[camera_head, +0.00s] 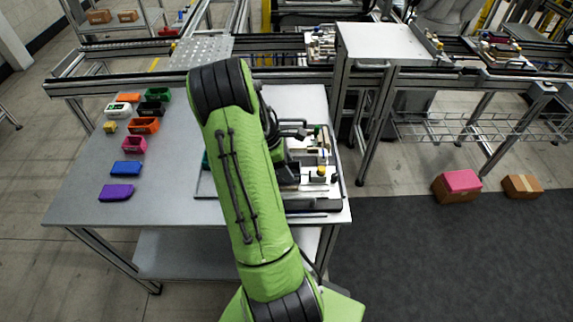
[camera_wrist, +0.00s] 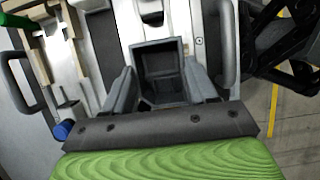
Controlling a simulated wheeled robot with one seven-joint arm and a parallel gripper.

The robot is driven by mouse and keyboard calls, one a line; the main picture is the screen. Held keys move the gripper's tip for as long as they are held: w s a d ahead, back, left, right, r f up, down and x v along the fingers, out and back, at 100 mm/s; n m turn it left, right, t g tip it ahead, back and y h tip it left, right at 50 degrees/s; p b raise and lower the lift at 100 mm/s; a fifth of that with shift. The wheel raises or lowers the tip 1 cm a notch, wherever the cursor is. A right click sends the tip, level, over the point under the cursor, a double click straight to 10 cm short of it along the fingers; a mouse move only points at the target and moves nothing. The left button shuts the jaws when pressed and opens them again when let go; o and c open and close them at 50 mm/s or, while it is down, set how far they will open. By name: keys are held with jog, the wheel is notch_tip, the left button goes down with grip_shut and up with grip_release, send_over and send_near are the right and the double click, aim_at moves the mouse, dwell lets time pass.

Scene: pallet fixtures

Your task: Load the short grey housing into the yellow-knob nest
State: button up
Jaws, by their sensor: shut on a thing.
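A short grey open-topped housing (camera_wrist: 160,62) is between the two fingers of my gripper (camera_wrist: 161,80) in the wrist view. My gripper is shut on it. In the head view my gripper (camera_head: 288,168) is over the pallet fixture (camera_head: 322,204) on the right of the table, and my arm hides much of the fixture. A yellow knob (camera_head: 321,170) stands on the fixture just right of my gripper. The nest itself is largely hidden, and I cannot tell whether the housing touches it.
A green knob (camera_head: 317,130) stands farther back on the fixture. A blue knob (camera_wrist: 63,130) and a metal handle (camera_wrist: 20,82) show in the wrist view. Several coloured bins, including a purple one (camera_head: 116,193), stand on the table's left (camera_head: 75,190). The table between is clear.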

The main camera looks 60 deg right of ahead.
jog(key=shift+f+b, duration=0.4)
jog(key=shift+f, duration=0.35)
jog(key=o, duration=1.2)
jog(key=p+v, duration=0.3)
jog(key=v, duration=1.2)
jog(key=shift+w+r, duration=0.1)
jog(key=shift+r, duration=0.25)
jog(key=shift+w+a, duration=0.1)
